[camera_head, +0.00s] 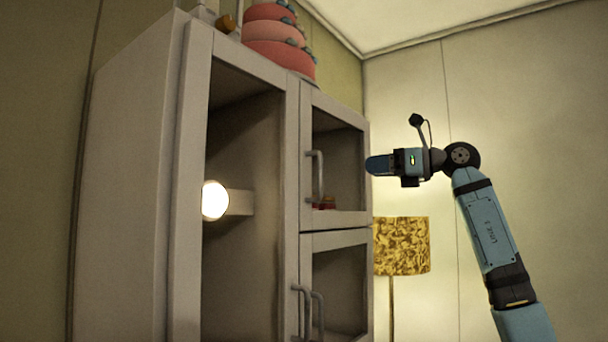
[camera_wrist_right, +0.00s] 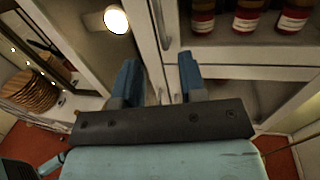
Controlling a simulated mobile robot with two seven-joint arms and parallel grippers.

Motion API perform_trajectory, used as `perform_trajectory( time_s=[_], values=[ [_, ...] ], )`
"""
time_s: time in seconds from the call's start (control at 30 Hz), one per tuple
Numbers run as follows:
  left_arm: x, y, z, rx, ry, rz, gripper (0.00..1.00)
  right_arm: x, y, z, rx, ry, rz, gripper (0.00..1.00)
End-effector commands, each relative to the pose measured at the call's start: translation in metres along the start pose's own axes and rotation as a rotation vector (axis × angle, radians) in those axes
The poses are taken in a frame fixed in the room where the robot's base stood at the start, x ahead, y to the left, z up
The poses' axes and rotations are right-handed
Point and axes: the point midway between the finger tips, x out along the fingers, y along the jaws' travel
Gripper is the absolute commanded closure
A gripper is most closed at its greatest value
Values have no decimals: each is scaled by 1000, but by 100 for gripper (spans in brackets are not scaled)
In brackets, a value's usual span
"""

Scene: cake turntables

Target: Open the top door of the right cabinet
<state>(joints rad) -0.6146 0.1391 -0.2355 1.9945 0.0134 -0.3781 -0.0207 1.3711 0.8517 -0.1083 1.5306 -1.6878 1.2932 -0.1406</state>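The pale cabinet (camera_head: 193,190) fills the left and middle of the head view. Its top right door (camera_head: 341,219) is a framed panel that looks closed, with a vertical bar handle (camera_head: 319,176) at its left side. My right gripper (camera_head: 380,165) is in front of this door, to the right of the handle in the picture and apart from it. In the right wrist view, its two blue fingers (camera_wrist_right: 160,82) are spread with nothing between them. A handle (camera_wrist_right: 161,24) shows beyond the fingertips there. My left gripper is not in view.
A lower door (camera_head: 340,238) has its own handle (camera_head: 320,312) close to another handle (camera_head: 299,310). Red bottles (camera_wrist_right: 247,15) stand behind the upper door. A tiered pink cake (camera_head: 279,35) sits on top. A yellow-shaded lamp (camera_head: 402,246) stands right of the cabinet.

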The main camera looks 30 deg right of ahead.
Motion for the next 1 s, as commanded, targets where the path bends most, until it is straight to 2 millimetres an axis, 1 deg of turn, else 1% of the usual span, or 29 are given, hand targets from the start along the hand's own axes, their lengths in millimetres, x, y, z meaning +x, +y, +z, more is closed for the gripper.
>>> perform_trajectory(
  time_s=[0.17, 0.4, 0.5, 0.6, 0.7, 0.8, 1.0],
  values=[
    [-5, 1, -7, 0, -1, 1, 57, 28, 1, 2, 3, 1, 5, 62],
    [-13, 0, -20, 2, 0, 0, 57, 80, 2, 3, 5, -1, 7, 62],
    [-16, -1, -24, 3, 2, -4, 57, 100, 2, 3, 5, 0, 7, 62],
    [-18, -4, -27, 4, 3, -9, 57, 115, 2, 2, 4, -1, 6, 62],
    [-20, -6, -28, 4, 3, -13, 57, 126, 1, 1, 4, -1, 4, 62],
    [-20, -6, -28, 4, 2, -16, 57, 133, 2, 0, 3, -1, 5, 62],
    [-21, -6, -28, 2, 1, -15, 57, 135, 1, -1, 2, -1, 4, 62]
  ],
)
